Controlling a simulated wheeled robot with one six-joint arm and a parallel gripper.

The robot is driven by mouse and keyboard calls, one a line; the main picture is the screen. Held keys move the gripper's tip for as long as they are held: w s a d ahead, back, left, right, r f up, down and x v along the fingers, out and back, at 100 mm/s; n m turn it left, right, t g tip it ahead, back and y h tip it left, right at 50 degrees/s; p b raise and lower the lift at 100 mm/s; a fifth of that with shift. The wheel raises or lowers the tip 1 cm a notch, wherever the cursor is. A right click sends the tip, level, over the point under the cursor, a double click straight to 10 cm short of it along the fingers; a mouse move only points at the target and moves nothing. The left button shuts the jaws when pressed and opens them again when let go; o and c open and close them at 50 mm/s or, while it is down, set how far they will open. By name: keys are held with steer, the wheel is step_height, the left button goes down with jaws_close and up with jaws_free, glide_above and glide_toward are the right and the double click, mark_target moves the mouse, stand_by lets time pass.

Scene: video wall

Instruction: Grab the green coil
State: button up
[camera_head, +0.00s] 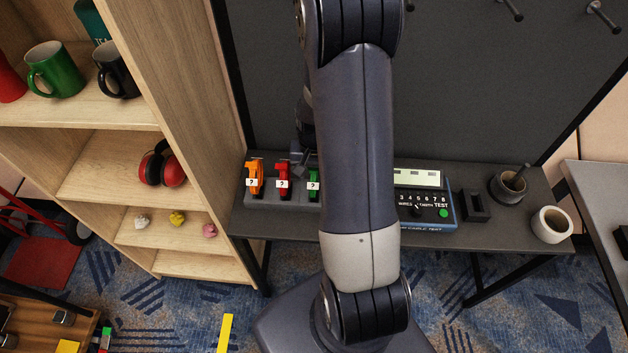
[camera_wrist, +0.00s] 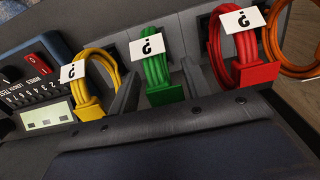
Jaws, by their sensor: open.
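In the head view the green coil (camera_head: 314,176) shows partly beside my arm. My gripper (camera_wrist: 160,78) is open. Its two grey fingers appear on either side of the green coil, with gaps between them and it. In the head view my gripper is mostly hidden behind my arm.
Tagged coils flank it: yellow (camera_wrist: 84,80), red (camera_wrist: 238,50) and orange (camera_wrist: 285,40). A wooden shelf (camera_head: 190,80) stands close on the left.

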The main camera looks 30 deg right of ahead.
steer(key=shift+c, duration=0.3)
steer(key=c, duration=0.9)
